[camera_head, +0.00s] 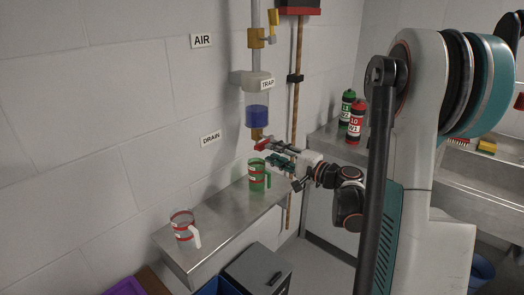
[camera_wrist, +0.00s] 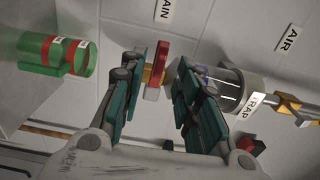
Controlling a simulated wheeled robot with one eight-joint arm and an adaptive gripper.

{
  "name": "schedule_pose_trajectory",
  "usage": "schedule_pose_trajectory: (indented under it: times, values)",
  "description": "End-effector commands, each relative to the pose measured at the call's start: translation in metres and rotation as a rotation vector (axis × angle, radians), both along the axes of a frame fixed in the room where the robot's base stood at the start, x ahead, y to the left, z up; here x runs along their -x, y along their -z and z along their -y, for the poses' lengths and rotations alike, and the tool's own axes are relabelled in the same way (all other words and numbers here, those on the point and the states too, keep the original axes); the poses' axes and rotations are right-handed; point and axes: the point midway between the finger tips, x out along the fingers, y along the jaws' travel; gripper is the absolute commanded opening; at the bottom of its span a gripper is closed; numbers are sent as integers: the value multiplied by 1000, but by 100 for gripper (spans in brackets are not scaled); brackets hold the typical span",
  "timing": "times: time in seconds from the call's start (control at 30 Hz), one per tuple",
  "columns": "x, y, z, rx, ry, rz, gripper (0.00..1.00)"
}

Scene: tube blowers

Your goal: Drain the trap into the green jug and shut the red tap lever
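The trap (camera_head: 257,93) hangs on the wall pipe, with blue liquid (camera_head: 257,117) in its clear lower part. It also shows in the wrist view (camera_wrist: 236,88). The red tap lever (camera_head: 262,145) is on the brass outlet below it. The green jug (camera_head: 257,177) stands upright on the steel shelf under the outlet; I cannot tell what is in it. My gripper (camera_head: 274,155) is at the tap, above and right of the jug. In the wrist view my gripper (camera_wrist: 157,77) is open, with the red lever (camera_wrist: 160,64) between its fingertips, and the jug (camera_wrist: 78,57) is at left.
A clear jug (camera_head: 183,226) with red bands and a white handle stands at the shelf's near end. A green-capped bottle (camera_head: 346,106) and a red bottle (camera_head: 356,122) stand on the counter behind. Bins (camera_head: 258,270) are below the steel shelf (camera_head: 222,230). A copper pipe (camera_head: 296,100) runs beside the trap.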

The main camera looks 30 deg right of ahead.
Motion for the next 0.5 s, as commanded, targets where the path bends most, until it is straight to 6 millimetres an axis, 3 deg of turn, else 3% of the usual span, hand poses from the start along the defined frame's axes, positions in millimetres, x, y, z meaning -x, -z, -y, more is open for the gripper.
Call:
schedule_pose_trajectory:
  times: [0.2, 0.5]
  values:
    - [-35, 1, -14, -1, -3, 0, 30]
    - [-53, 0, -20, -1, -1, 0, 30]
